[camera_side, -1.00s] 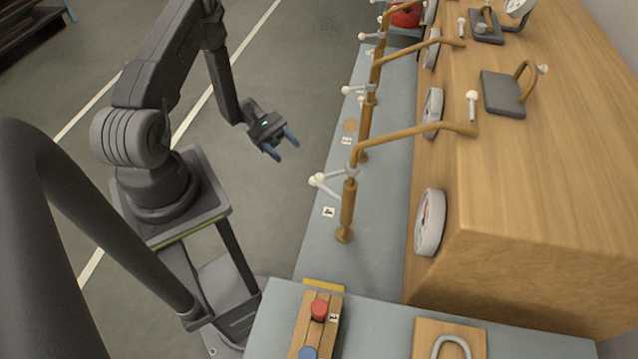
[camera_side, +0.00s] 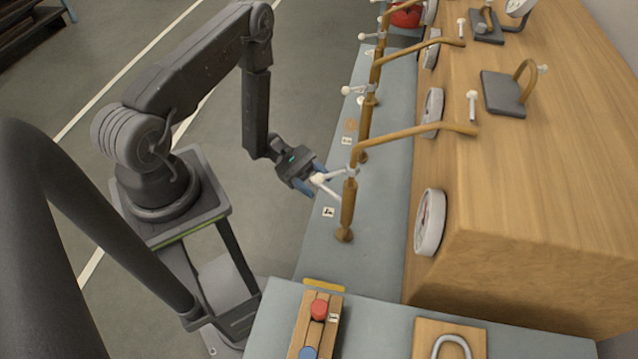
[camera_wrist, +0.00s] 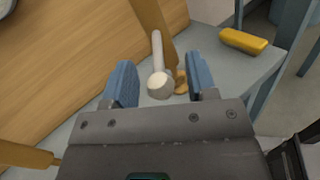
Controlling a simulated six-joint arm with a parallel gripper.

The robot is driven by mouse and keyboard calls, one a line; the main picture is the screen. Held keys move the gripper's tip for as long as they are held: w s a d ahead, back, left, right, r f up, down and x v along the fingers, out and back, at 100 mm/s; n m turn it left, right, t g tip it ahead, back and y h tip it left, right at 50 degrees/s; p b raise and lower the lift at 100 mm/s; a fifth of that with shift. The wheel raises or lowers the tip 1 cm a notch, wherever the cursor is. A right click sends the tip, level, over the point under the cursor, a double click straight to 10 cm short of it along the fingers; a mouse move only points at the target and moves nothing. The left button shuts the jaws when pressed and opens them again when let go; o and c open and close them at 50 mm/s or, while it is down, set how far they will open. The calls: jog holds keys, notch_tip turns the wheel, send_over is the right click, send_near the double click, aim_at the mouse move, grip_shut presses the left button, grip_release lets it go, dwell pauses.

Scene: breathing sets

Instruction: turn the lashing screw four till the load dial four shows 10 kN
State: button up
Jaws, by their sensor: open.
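The nearest lashing screw (camera_side: 348,205) is a wooden-brown upright post with pale crossbar handles ending in knobs; a small tag (camera_side: 328,212) lies beside it, its numeral hard to read. Its white-knobbed handle also shows in the wrist view (camera_wrist: 160,84). My gripper (camera_side: 315,182) is open at this handle. In the wrist view my gripper (camera_wrist: 161,72) has one blue finger on each side of the knob, with gaps visible. The nearest load dial (camera_side: 430,222) is a round white gauge on the wooden box's side, seen edge-on; its reading cannot be made out.
Several similar posts and dials run away along the grey ledge (camera_side: 385,205). The large wooden box (camera_side: 540,180) stands right of them. A red button (camera_side: 319,309) and a blue button (camera_side: 309,352) sit in front. A yellow block (camera_wrist: 243,41) lies near the ledge edge.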

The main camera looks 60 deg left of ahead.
jog(key=shift+w+d, duration=0.15)
jog(key=shift+d, duration=0.45)
jog(key=shift+c, duration=0.4)
grip_shut()
